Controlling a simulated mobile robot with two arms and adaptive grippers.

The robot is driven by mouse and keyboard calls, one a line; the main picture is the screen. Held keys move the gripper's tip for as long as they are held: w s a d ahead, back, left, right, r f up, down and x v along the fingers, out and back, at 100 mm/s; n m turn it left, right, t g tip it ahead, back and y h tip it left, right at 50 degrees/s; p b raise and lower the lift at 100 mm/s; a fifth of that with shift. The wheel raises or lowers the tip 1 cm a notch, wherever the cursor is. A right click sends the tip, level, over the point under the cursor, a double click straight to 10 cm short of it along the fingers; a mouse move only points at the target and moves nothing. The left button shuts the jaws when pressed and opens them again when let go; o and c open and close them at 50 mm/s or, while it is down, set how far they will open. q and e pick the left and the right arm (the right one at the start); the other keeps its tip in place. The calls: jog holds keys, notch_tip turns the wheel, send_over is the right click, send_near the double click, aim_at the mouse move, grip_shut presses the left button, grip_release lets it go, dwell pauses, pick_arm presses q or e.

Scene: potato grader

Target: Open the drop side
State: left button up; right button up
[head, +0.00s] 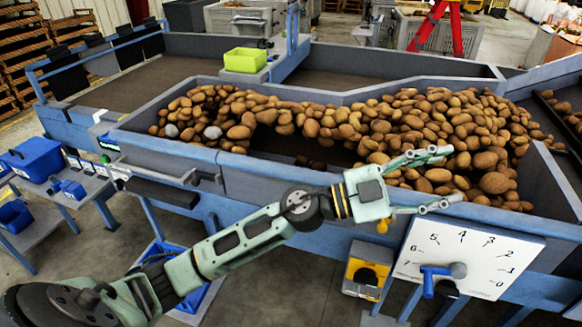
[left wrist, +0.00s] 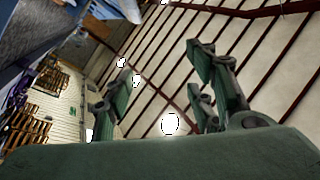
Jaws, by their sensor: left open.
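The grader's long blue-grey trough (head: 290,183) holds a heap of potatoes (head: 430,125), with a bare dark patch in its middle. Its near wall stands upright. A grey bar with a bent handle (head: 192,178) sits on the outside of that wall at the left; I cannot tell whether it belongs to the drop side. My left gripper (head: 432,180) is open and empty, its fingers pointing right, in front of the near wall at the right. My right gripper is not in view.
A white dial plate (head: 478,255) with a blue lever (head: 432,278) stands below the left gripper, beside a yellow box (head: 367,272). Blue bins (head: 35,160) rest on a side table at left. A green-yellow crate (head: 245,60) sits on the far edge.

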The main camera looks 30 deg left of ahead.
pick_arm(q)
notch_tip(320, 180, down, 5)
jog(key=m+g+y, duration=0.2)
jog(key=m+g, duration=0.2)
jog(key=g, duration=0.2)
jog(key=n+g+y, duration=0.3)
jog(key=n+y, duration=0.5)
jog(key=y, duration=0.9)
send_over(286, 168)
jog(key=s, duration=0.2)
jog(key=s+x, duration=0.1)
jog(key=x, duration=0.5)
jog(key=p+x, duration=0.1)
jog(key=x, duration=0.1)
jog(key=p+x, duration=0.1)
jog(key=x, duration=0.1)
jog(key=shift+w+d, duration=0.3)
jog(key=shift+d, duration=0.1)
jog(key=shift+x, duration=0.8)
jog(key=shift+c, duration=0.5)
grip_shut()
